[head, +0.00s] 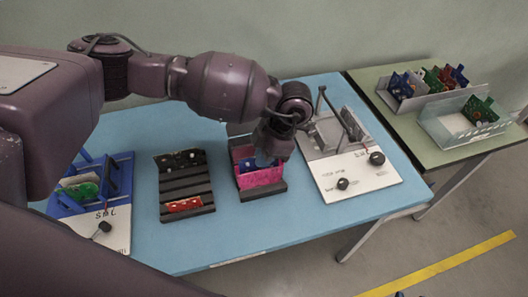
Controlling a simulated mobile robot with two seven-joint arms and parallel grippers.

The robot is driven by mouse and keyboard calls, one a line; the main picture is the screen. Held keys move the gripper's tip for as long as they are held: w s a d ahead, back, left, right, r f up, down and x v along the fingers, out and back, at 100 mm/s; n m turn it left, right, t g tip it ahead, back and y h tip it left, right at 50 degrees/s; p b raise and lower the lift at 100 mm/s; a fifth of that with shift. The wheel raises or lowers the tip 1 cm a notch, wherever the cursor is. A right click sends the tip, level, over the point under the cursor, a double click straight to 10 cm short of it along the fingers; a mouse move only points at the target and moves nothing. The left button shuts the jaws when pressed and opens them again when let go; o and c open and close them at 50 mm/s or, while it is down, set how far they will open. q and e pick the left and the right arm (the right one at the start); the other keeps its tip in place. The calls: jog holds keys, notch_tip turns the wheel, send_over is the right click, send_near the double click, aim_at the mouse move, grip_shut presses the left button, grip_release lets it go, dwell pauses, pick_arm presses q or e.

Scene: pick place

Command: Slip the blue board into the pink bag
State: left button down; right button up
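The pink bag (260,177) stands open in a dark holder (263,194) near the middle of the blue table. A small blue piece, which looks like the blue board (246,165), shows at the bag's mouth, close under my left gripper. My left gripper (265,160) points down at the bag from above. Its fingertips are at the bag's mouth, partly hidden by the wrist, and I cannot make out whether they are apart or hold the board. How deep the board sits is hidden. My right gripper is not in view.
A dark slotted rack (186,184) with a red board (185,205) stands left of the bag. A blue fixture (118,175) with a green board stands further left. A white test station (350,185) with knobs is at right. A green side table (430,150) holds bins of boards.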

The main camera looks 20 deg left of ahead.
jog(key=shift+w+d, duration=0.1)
pick_arm(q)
jog(key=shift+r, duration=0.1)
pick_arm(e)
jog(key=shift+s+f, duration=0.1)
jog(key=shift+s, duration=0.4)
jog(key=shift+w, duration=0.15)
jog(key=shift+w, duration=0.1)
pick_arm(q)
jog(key=shift+p, duration=0.3)
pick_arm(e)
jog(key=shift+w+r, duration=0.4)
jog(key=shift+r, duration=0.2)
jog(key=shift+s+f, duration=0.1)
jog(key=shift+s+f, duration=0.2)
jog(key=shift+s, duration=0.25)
